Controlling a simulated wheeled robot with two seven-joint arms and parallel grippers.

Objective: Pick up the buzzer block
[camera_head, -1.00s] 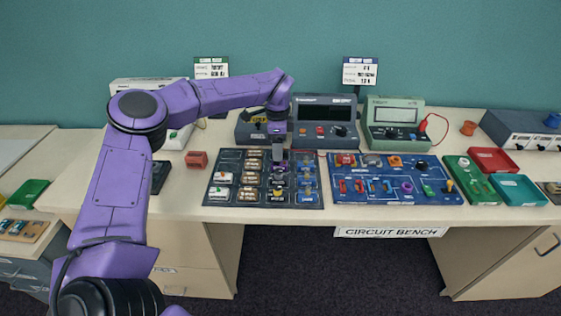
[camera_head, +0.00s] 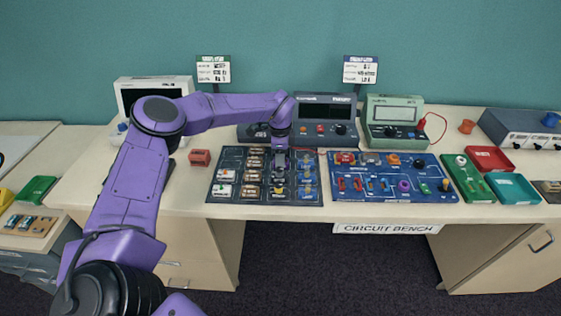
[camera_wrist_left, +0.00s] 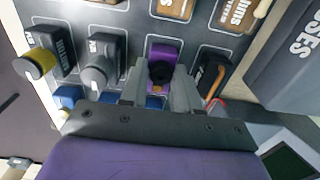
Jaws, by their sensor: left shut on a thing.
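The buzzer block is the purple block with a round black top (camera_wrist_left: 162,68) in the left wrist view. It sits in the dark parts board (camera_head: 232,203) among rows of other blocks. My left gripper (camera_wrist_left: 162,88) is shut on it, one grey finger on each side. In the head view the left gripper (camera_head: 279,163) reaches straight down onto the board and hides the buzzer block. I cannot tell whether the block is clear of the board. My right gripper is not in view.
Grey and yellow-topped knob blocks (camera_wrist_left: 100,62) stand close beside the gripper. A blue circuit board (camera_head: 380,196) lies to the right, with red (camera_head: 492,158) and teal trays (camera_head: 513,188) beyond. Meters (camera_head: 393,122) stand behind. A small red block (camera_head: 200,158) lies left of the parts board.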

